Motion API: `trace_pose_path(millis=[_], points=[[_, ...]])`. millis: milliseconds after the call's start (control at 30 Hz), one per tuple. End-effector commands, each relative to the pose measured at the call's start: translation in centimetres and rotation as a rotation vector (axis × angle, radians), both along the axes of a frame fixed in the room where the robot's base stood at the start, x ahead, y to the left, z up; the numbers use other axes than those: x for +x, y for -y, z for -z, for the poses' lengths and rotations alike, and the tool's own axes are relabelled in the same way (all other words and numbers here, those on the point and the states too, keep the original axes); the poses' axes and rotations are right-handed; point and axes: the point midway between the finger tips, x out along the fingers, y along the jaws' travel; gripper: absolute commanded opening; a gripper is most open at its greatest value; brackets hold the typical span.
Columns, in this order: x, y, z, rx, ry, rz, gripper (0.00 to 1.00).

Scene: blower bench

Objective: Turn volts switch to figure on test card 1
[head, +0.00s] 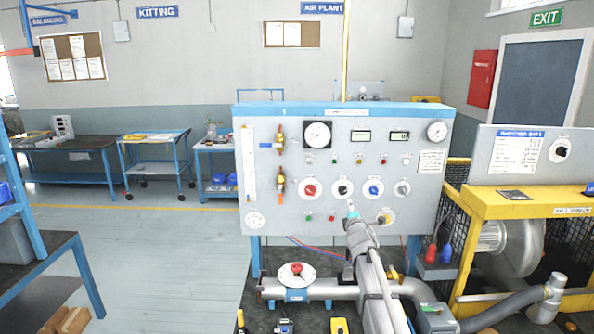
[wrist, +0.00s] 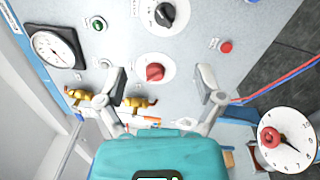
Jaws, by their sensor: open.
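The grey test panel (head: 335,235) carries a row of rotary knobs on white round plates: a red knob (head: 310,189), a black knob (head: 342,189), a blue knob (head: 374,188) and a grey knob (head: 402,189). Their labels are too small to read, so I cannot tell which is the volts switch. A white printed card (head: 432,161) is at the panel's right; its text is unreadable. My gripper (head: 352,210) is in front of the panel, below the black knob. In the wrist view my gripper (wrist: 162,76) is open and empty, the red knob (wrist: 155,72) showing between its fingers.
A pipe with a round dial and red handle (head: 296,270) lies below the panel. A yellow blower stand (head: 520,207) with a printed board (head: 517,152) is at the right. A blue-legged bench (head: 88,275) stands left. Floor between is clear.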

Motion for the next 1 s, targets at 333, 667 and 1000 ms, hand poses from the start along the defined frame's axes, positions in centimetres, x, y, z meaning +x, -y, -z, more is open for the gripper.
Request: trace_pose_path(millis=[333, 667, 1000], points=[[-2.1, 0.5, 2.3, 0.124, -0.097, 0.052, 0.86], [-6.3, 1.7, 6.7, 0.357, -0.266, 0.165, 0.86], [-16.4, 2.3, 14.9, 0.785, -0.574, 0.438, 0.86]])
